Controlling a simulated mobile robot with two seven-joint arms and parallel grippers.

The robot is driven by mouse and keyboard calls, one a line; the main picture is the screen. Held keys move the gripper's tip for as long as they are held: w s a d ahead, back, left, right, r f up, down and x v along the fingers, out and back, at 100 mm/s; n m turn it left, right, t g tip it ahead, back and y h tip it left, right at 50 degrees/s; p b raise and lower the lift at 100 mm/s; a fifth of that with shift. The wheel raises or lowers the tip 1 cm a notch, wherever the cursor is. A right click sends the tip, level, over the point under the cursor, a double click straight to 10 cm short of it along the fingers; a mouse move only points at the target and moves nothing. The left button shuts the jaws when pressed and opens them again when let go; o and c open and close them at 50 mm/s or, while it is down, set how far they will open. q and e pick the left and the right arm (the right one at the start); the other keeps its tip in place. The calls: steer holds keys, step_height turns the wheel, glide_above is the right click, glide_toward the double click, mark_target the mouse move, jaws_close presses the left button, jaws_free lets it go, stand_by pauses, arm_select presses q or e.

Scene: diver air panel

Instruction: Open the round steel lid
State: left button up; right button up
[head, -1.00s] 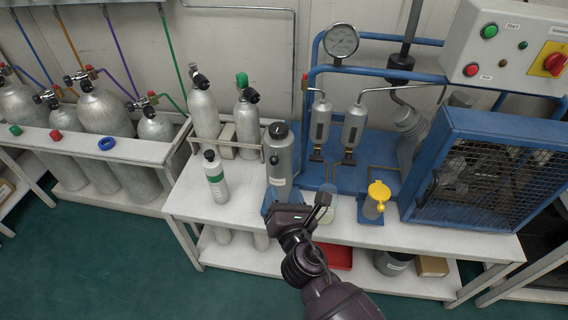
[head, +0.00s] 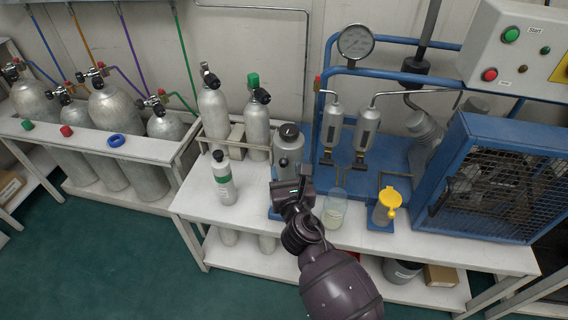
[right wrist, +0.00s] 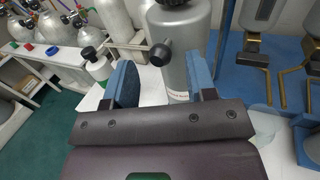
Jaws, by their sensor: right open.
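A grey steel cylinder (head: 288,158) with a dark round top (head: 289,131) stands upright on the bench. A black knob (right wrist: 160,53) sticks out of its side in the right wrist view, facing my gripper. I cannot make out a separate round steel lid from the cylinder. My right gripper (head: 291,184) is in front of the cylinder's lower part. In the right wrist view its blue-padded fingers (right wrist: 161,78) are spread, with nothing held. The knob and cylinder body show beyond and between them. My left gripper is not in view.
A small bottle with a green band (head: 223,178) and grey tanks (head: 256,125) stand left of the cylinder. A clear beaker (head: 334,211) and a yellow-topped cup (head: 385,206) stand to the right. A blue mesh cage (head: 483,180) fills the bench's right end.

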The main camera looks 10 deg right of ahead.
mark_target(284, 165)
steer(key=shift+w+a, duration=0.15)
steer(key=shift+w, duration=1.35)
jaws_close()
